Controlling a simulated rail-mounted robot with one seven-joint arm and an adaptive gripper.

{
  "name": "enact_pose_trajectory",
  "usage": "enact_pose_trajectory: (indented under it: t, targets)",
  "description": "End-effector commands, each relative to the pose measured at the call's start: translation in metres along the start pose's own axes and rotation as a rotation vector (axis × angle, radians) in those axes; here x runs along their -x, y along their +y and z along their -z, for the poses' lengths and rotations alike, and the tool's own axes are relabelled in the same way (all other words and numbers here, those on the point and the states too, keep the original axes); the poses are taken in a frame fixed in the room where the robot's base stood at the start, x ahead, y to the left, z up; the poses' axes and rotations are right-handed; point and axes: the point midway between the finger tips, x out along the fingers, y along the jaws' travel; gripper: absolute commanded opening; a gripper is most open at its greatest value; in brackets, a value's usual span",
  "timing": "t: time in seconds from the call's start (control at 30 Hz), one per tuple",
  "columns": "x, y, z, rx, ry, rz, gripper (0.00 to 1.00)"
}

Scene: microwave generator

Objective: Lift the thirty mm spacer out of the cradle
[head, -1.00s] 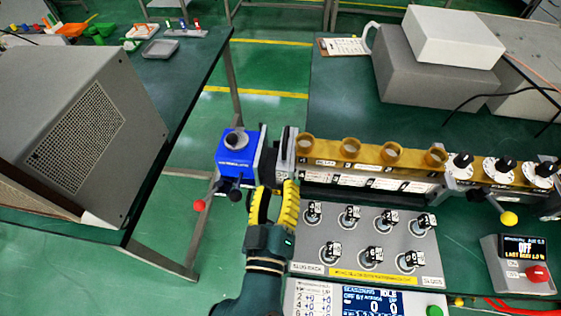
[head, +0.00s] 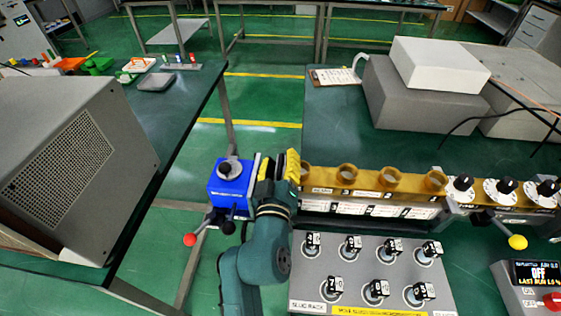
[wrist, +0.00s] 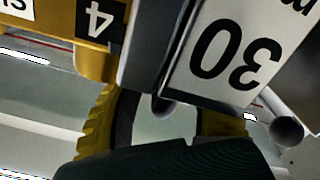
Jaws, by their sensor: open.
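The thirty mm spacer (wrist: 236,48) shows in the wrist view as a pale block with a large upside-down "30" on its face. My gripper (head: 278,166) is in the head view between the blue unit (head: 229,183) and the brass rail (head: 345,182), hiding the spacer's place there. Its yellow fingers also show in the wrist view (wrist: 160,124), spread apart with nothing visibly clamped. The spacer is close to them and extends toward the gap. I cannot tell whether the fingers touch it. The cradle is not clearly seen.
A slug rack (head: 365,275) with several numbered slugs stands in front of the rail. A red-knobbed lever (head: 190,240) and a yellow-knobbed lever (head: 517,242) stick out at either end. A grey vented cabinet (head: 70,155) stands left. Grey boxes (head: 420,95) stand behind.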

Motion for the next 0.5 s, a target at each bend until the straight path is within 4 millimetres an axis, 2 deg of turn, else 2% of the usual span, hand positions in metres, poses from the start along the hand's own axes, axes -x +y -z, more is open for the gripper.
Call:
enact_pose_trajectory:
  t: [0.17,0.4,0.5]
  targets:
    - [0.0003,0.0001,0.0001,0.000,0.000,0.000,0.46]
    - [0.0005,0.0001,0.0002,0.000,0.000,0.000,0.00]
    - [0.0006,0.0001,0.0003,0.000,0.001,0.000,0.00]
